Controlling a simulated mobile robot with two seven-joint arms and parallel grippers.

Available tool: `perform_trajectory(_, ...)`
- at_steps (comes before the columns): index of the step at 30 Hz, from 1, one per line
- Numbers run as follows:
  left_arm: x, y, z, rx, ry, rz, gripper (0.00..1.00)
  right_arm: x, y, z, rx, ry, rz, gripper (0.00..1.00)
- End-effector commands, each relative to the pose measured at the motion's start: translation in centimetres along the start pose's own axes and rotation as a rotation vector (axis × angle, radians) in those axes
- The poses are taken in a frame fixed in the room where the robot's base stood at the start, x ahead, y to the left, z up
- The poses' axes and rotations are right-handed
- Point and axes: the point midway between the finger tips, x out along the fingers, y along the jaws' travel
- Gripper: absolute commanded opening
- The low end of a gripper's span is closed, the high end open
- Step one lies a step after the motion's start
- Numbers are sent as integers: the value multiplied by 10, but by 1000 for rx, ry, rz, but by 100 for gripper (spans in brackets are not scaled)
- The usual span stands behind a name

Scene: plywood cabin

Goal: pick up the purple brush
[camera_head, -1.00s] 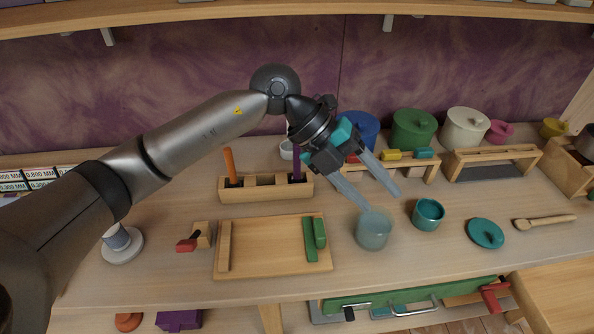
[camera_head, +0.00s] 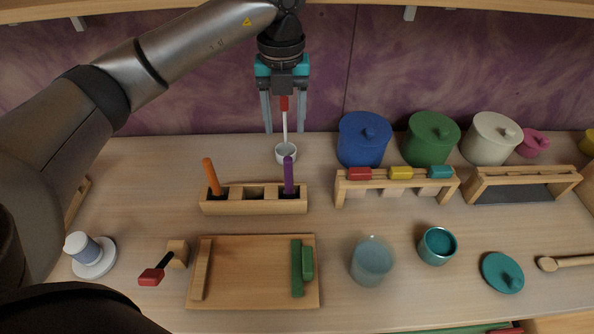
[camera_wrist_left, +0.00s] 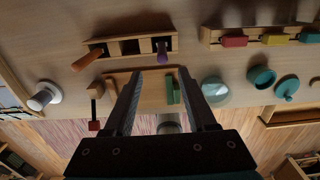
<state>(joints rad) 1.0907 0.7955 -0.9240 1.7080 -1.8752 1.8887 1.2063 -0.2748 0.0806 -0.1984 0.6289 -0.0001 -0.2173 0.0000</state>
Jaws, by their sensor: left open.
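The purple brush (camera_head: 288,174) stands upright in the right slot of a wooden holder (camera_head: 254,207). Only its handle shows above the slot. In the left wrist view the purple brush (camera_wrist_left: 162,48) is at the holder's right end, beyond the fingers. My left gripper (camera_head: 284,128) is open, with its fingers pointing down. In the head view it appears above and behind the holder, apart from the brush. A red-topped white stick (camera_head: 284,112) in a small white cup (camera_head: 286,153) shows between the fingers; I see no contact. My right gripper is not in view.
An orange-handled tool (camera_head: 211,176) stands in the holder's left slot. A wooden tray (camera_head: 240,295) with green pieces lies in front. Blue (camera_head: 363,139), green (camera_head: 431,138) and cream (camera_head: 490,138) pots stand to the right. A shelf (camera_head: 400,5) runs overhead.

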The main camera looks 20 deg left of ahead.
Motion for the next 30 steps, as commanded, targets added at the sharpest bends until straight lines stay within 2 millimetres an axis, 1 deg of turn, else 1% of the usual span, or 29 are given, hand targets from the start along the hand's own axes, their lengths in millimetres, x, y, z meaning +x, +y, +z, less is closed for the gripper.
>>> perform_trajectory(1, 8, 1, -1, 0, 3, 3, 57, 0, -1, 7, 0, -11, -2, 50)
perform_trajectory(2, 13, 1, -1, 0, 4, 4, 57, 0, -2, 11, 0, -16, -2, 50)
perform_trajectory(6, 43, 0, -2, 1, 7, 3, 57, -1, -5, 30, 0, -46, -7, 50)
perform_trajectory(9, 64, 0, -1, 0, 6, 3, 57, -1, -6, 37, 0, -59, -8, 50)
perform_trajectory(12, 81, 0, -1, 1, 4, 1, 57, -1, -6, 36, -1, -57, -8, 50)
perform_trajectory(15, 92, 0, -1, 2, 3, 1, 57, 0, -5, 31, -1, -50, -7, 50)
perform_trajectory(19, 98, -1, -1, 2, 2, 1, 57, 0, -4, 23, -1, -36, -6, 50)
perform_trajectory(21, 104, -2, -1, 2, 4, 0, 57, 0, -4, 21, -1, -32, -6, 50)
perform_trajectory(27, 135, -6, 0, 2, 5, 1, 57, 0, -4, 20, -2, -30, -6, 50)
perform_trajectory(30, 145, -6, 0, 1, 3, 1, 57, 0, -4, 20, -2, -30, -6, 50)
